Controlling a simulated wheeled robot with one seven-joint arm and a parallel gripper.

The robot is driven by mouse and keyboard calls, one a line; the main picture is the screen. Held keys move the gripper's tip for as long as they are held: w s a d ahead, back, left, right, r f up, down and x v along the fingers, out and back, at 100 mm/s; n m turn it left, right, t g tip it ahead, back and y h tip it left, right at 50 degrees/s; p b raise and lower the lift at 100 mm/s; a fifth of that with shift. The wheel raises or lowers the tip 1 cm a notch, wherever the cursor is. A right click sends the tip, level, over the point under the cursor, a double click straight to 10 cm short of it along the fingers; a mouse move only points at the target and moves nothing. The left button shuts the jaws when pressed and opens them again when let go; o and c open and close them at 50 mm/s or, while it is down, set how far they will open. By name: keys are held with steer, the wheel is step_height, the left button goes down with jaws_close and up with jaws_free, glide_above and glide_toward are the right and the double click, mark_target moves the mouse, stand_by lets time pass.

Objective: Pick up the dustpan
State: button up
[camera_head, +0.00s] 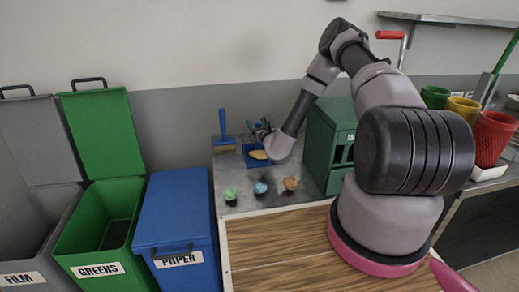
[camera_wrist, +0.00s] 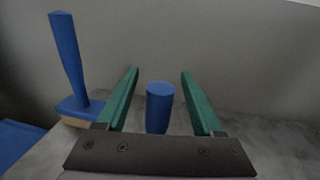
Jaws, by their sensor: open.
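The blue dustpan (camera_head: 249,162) lies on the grey metal bench, with a tan piece (camera_head: 259,155) in or over its pan. My gripper (camera_head: 262,130) is at the dustpan's back end; my arm hides part of it. In the wrist view my gripper (camera_wrist: 160,76) is open, with green fingers on either side of an upright blue handle (camera_wrist: 160,108), seemingly the dustpan's. Gaps show on both sides of the handle.
A blue-handled brush (camera_head: 223,128) stands left of the dustpan, close to my left finger in the wrist view (camera_wrist: 68,55). Three small crumpled pieces (camera_head: 260,188) lie in front. A green box (camera_head: 322,150) stands right, and bins (camera_head: 180,215) stand left.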

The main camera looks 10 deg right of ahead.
steer(key=shift+w+a, duration=0.1)
steer(key=shift+w, duration=0.3)
jaws_close()
stand_by(1.2)
